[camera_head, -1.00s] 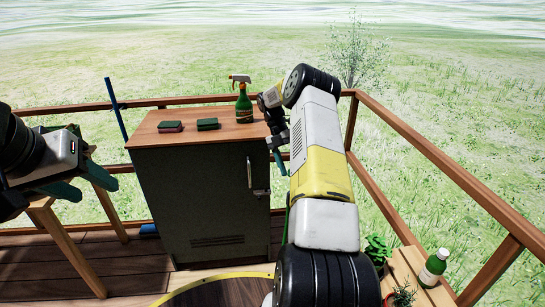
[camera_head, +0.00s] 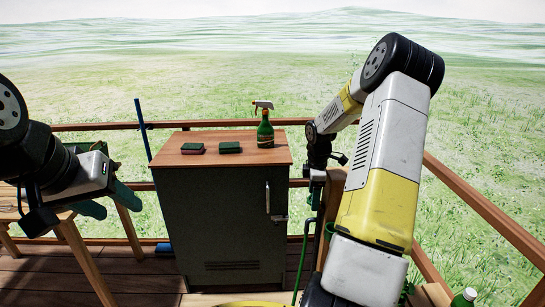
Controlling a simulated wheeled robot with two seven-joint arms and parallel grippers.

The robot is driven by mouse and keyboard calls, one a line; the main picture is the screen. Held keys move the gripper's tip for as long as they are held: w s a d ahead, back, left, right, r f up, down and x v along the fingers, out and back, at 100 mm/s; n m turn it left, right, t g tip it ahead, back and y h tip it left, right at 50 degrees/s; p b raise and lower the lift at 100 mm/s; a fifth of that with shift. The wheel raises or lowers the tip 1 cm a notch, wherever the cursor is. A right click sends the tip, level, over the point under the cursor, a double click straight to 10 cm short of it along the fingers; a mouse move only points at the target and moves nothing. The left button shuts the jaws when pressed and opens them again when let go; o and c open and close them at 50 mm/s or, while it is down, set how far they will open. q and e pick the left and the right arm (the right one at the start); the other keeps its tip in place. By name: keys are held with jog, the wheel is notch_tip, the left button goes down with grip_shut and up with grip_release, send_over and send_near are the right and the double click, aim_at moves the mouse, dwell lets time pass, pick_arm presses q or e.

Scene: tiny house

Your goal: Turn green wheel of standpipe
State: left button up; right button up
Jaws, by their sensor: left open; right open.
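My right gripper (camera_head: 316,196) hangs point-down just right of the cabinet, small and partly hidden by my own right arm. It is open, and I see nothing held in it. A green hose (camera_head: 302,262), probably part of the standpipe, runs down beside the cabinet below this gripper. A brown wooden post (camera_head: 331,208) stands right behind my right gripper. My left gripper (camera_head: 108,203) is at the left, open and empty, over a wooden stand.
A dark cabinet (camera_head: 222,232) with a wooden top stands in the middle. Two sponges (camera_head: 193,148) (camera_head: 230,147) and a green spray bottle (camera_head: 265,133) are on it. Wooden railings (camera_head: 490,222) enclose the deck. A green bottle (camera_head: 465,297) shows at the lower right.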

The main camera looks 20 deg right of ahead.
jog(key=r, duration=0.8)
jog(key=shift+s+a, duration=0.1)
jog(key=shift+s, duration=0.2)
jog(key=s+a+r+m+t, duration=0.3)
jog(key=s+a+r+m, duration=0.5)
jog(key=s+a+r, duration=0.5)
notch_tip(320, 180, up, 3)
jog(key=shift+a+f, duration=0.2)
jog(key=shift+a, duration=0.8)
jog(key=shift+s, duration=0.1)
